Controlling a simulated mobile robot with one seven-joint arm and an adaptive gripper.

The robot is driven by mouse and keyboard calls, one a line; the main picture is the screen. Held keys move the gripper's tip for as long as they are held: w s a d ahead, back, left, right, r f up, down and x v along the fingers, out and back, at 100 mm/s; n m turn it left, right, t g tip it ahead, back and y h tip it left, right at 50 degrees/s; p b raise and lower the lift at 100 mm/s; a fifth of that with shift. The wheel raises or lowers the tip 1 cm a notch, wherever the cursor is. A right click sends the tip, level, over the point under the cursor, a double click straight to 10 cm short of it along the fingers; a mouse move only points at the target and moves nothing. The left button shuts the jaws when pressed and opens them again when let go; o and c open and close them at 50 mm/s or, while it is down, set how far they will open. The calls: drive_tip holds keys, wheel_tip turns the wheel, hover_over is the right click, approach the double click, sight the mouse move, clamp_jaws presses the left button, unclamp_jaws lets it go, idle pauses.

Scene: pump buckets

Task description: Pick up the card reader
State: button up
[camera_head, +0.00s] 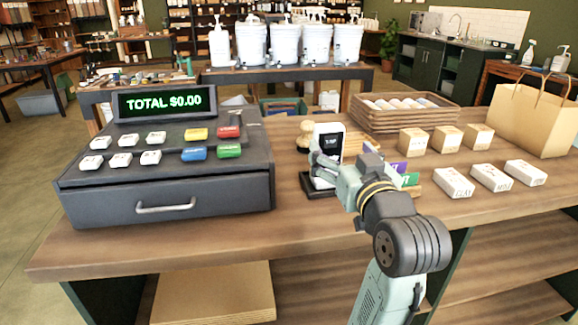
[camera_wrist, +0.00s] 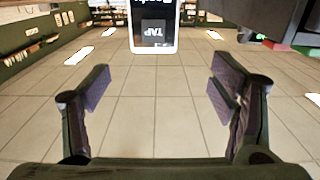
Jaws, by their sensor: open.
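The card reader (camera_head: 329,140) is a white upright device with a dark screen on a black base (camera_head: 318,188), standing on the wooden counter right of the cash register. In the wrist view the card reader (camera_wrist: 154,30) appears upside down at the top centre, reading "TAP", cut off by the frame edge. My gripper (camera_head: 322,168) is at the reader in the head view and covers part of its lower half. In the wrist view my gripper (camera_wrist: 162,88) has its fingers wide apart with nothing between them. The reader shows beyond the fingertips, between their lines; I see no contact there.
The dark cash register (camera_head: 165,165) stands left of the reader. Purple and green cards (camera_head: 405,174) sit close by on the right, partly behind my arm. Small boxes (camera_head: 455,183), a wicker tray (camera_head: 405,118) and a paper bag (camera_head: 535,120) occupy the right side.

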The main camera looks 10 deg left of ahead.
sight(331, 135)
drive_tip(key=x, duration=0.2)
drive_tip(key=p+x, duration=0.1)
drive_tip(key=x, duration=0.3)
drive_tip(key=shift+d+f, duration=0.1)
drive_tip(key=shift+d, duration=0.2)
drive_tip(key=shift+f+p+x, duration=0.15)
drive_tip(key=shift+p+x, duration=0.35)
drive_tip(key=shift+x, duration=0.7)
drive_tip(key=shift+f+p+x, duration=0.15)
drive_tip(key=shift+p+x, duration=0.35)
drive_tip(key=shift+x, duration=0.7)
drive_tip(key=shift+d, duration=0.1)
drive_tip(key=shift+c, duration=0.4)
drive_tip(key=shift+r, duration=0.1)
clamp_jaws()
